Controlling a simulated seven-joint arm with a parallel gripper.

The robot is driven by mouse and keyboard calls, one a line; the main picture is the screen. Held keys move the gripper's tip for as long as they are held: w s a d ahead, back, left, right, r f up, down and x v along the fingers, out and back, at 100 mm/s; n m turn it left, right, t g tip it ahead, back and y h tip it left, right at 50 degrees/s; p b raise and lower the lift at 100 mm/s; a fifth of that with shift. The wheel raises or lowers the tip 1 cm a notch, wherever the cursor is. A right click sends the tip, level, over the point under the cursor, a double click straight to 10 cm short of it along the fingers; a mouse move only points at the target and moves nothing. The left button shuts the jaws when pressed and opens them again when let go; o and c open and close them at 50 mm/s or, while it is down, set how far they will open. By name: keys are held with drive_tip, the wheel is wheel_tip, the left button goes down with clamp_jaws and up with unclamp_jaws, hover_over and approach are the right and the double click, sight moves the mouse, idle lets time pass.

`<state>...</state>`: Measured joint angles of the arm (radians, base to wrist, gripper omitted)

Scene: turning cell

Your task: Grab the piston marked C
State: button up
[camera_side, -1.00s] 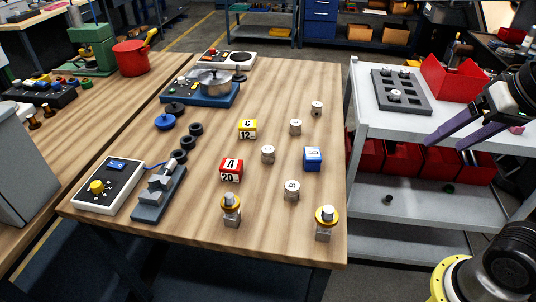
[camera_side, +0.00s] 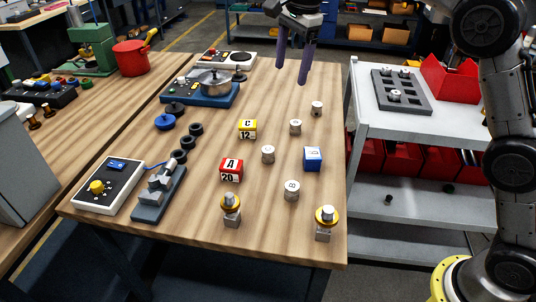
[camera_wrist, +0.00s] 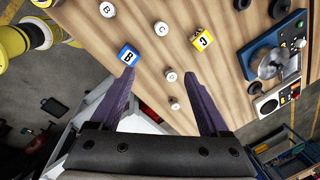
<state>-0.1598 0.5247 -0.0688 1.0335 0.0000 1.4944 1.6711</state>
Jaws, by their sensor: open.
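The piston marked C (camera_wrist: 161,28) is a small pale cylinder standing upright on the wooden bench; its letter shows in the wrist view. By layout it is the middle piston (camera_side: 268,154) in the side view, between the yellow and blue blocks. Pistons marked B (camera_wrist: 107,10) and D (camera_wrist: 171,75) stand near it, and another (camera_wrist: 175,104) has an unclear mark. My gripper (camera_side: 292,74) is open and empty, high over the bench's far right end, fingers pointing down, apart from every piston. In the wrist view, C lies beyond the fingertips (camera_wrist: 159,76).
A blue block (camera_side: 312,158), yellow block (camera_side: 248,129) and red block (camera_side: 231,170) stand around the pistons. Two gold-ringed parts, one at the front left (camera_side: 231,208) and one at the front right (camera_side: 325,222), stand near the bench edge. A trolley (camera_side: 440,130) is at the right.

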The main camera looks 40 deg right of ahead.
drive_tip(key=w+a+f+g, duration=0.1)
drive_tip(key=w+a+f, duration=0.25)
drive_tip(key=f, duration=0.55)
hover_over(268, 149)
drive_tip(key=shift+n+g, duration=0.3)
drive_tip(key=shift+g, duration=0.1)
wheel_tip(268, 149, down, 10)
drive_tip(key=shift+w+a+f, duration=0.15)
drive_tip(key=shift+f, duration=3)
drive_tip(key=shift+c, duration=0.2)
drive_tip(key=shift+r, duration=0.1)
clamp_jaws()
